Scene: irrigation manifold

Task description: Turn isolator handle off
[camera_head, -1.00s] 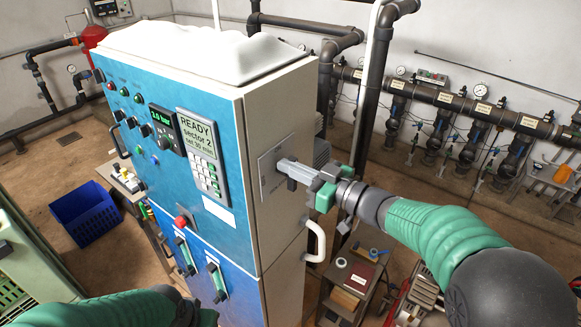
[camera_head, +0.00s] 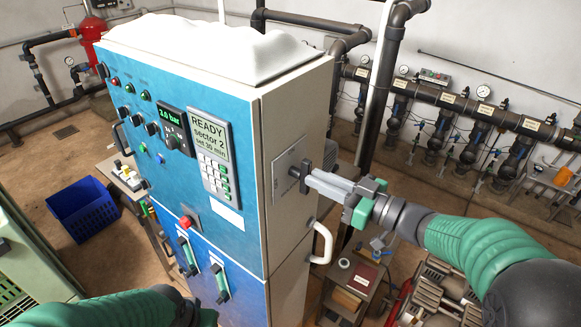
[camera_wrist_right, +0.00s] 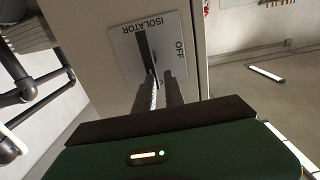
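The isolator handle (camera_head: 306,178) is a dark bar on a pale plate (camera_head: 286,172) on the cabinet's right side. It stands about upright in the head view.
The blue cabinet (camera_head: 180,85) has a READY screen (camera_head: 209,137), a red button (camera_head: 187,222) and a white side handle (camera_head: 321,243) below the plate. A cart (camera_head: 352,282) stands behind my right arm. A blue crate (camera_head: 84,208) is on the floor at left.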

